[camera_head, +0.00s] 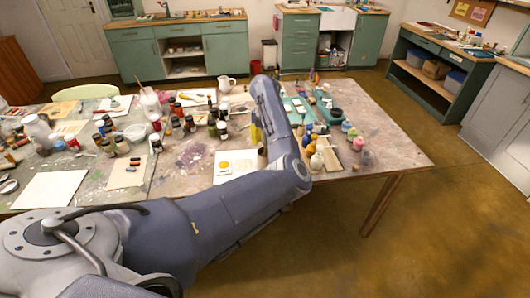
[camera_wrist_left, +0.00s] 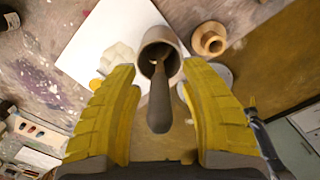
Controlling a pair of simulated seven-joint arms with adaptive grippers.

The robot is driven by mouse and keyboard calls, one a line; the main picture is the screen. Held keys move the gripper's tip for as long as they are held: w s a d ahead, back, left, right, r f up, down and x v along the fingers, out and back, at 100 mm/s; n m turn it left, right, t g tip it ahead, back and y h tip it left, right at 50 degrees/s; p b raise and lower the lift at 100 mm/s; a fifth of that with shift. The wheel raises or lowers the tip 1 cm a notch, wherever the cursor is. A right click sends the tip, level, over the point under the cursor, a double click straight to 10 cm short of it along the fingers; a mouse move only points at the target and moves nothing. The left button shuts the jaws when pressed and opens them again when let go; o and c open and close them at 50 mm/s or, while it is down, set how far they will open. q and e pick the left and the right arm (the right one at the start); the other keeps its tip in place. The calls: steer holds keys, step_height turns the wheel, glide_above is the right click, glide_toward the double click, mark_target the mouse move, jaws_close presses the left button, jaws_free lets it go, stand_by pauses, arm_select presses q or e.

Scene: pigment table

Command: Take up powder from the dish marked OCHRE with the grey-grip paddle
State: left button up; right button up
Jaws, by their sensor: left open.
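In the left wrist view, a paddle with a dark grey grip (camera_wrist_left: 159,108) stands tilted in a round brownish cup (camera_wrist_left: 150,42), its grip end toward the camera. My left gripper (camera_wrist_left: 163,82) is open, with one yellow finger on each side of the grip and a gap on both sides. In the head view my left gripper (camera_head: 255,133) shows only in part as yellow behind my forearm, beside the cup (camera_head: 262,157). I cannot read an OCHRE mark on any dish. A yellow-orange patch (camera_wrist_left: 95,85) shows partly behind the left finger. My right gripper is out of view.
A white sheet (camera_head: 220,178) with orange-yellow patches lies left of the cup. A small wooden pot (camera_wrist_left: 208,40) stands close to the cup. Several bottles (camera_head: 320,160) crowd the table's right side, and dark jars (camera_head: 120,145) the left. The front right table corner is clear.

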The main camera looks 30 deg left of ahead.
arm_select(q)
jaws_close()
steer(key=shift+r, duration=0.2)
stand_by(0.5)
step_height(320, 180, up, 20)
steer(key=shift+f, duration=0.15)
stand_by(0.6)
stand_by(0.5)
